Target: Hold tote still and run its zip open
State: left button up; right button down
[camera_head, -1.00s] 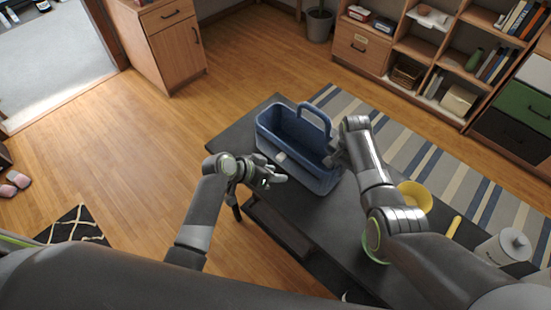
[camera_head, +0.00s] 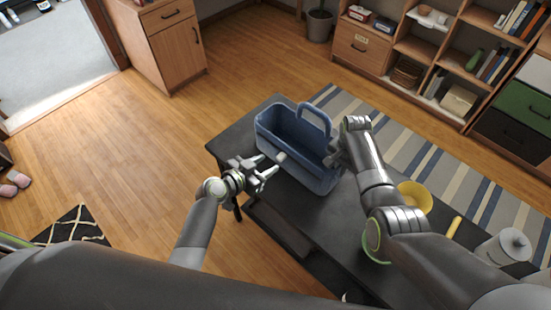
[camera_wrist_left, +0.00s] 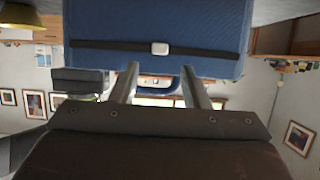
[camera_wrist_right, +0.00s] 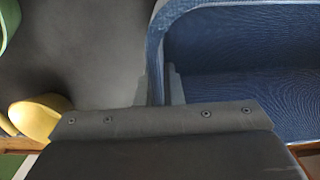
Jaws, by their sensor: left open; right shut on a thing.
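The blue tote (camera_head: 326,180) stands upright on the dark table, open at the top with its handle raised. In the left wrist view a black zip strip (camera_wrist_left: 105,45) crosses the tote's side, with a pale zip pull (camera_wrist_left: 159,48) near its middle; the pull also shows in the head view (camera_head: 281,157). My left gripper (camera_head: 271,172) is open and empty, facing that side, with the pull just beyond its fingertips (camera_wrist_left: 160,80). My right gripper (camera_wrist_right: 158,88) is shut on the tote's wall at its right end; the head view shows it there (camera_head: 335,157).
The dark table (camera_head: 237,139) has bare room left of the tote. Right of my right arm are a yellow bowl (camera_head: 415,195), a yellow object (camera_head: 453,227) and a white lidded canister (camera_head: 505,247). A green edge (camera_wrist_right: 8,20) shows in the right wrist view.

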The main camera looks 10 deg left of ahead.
aim_at(279, 157)
pick_arm(q)
jog(key=shift+x, duration=2.7)
jog(key=shift+s, duration=0.1)
grip_shut()
